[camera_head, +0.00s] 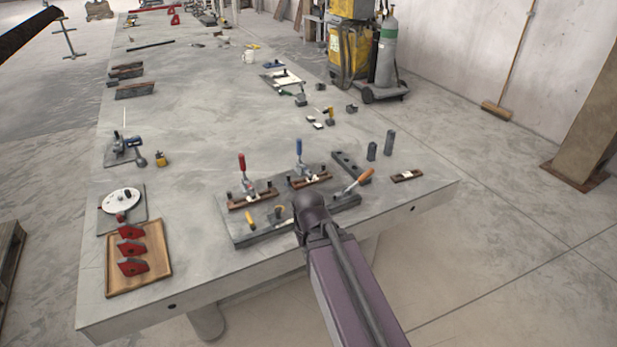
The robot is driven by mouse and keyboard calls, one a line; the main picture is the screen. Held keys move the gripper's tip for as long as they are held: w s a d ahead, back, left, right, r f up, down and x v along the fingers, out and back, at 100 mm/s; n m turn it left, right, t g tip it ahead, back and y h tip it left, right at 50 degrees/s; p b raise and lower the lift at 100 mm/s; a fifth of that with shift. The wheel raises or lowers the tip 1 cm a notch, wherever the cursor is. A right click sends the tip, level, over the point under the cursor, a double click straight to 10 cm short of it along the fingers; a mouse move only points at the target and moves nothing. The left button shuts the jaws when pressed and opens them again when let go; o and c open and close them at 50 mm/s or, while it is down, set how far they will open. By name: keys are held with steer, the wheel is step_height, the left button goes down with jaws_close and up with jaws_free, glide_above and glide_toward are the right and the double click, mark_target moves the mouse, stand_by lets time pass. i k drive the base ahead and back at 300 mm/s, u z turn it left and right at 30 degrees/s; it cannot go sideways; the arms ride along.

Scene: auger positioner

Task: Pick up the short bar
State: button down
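Several bar-like pieces are on the long grey table (200,120), and I cannot tell for sure which is the short bar. A small brown bar with a pale patch (407,176) lies alone near the right front corner. Two more brown bars, a left one (253,201) and a right one (311,180), sit in the clamp fixture (245,237) under the red and blue handled clamps. Dark brown bars (135,91) lie at the far left edge. My arm reaches from the lower right over the fixture's front edge. My gripper's fingers do not show.
A wooden tray (112,284) with red pieces is at the front left, with a white dial (121,202) behind it. Two dark cylinders (389,143) stand beyond the brown bar. A grey gas bottle (387,55) stands off the table. The table's middle is mostly clear.

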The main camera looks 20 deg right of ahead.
mark_target(407, 175)
steer(key=k, duration=1.35)
steer(key=z, duration=0.4)
steer(key=i, duration=1.1)
steer(key=z, duration=0.5)
steer(key=i, duration=0.9)
steer(key=u, duration=0.05)
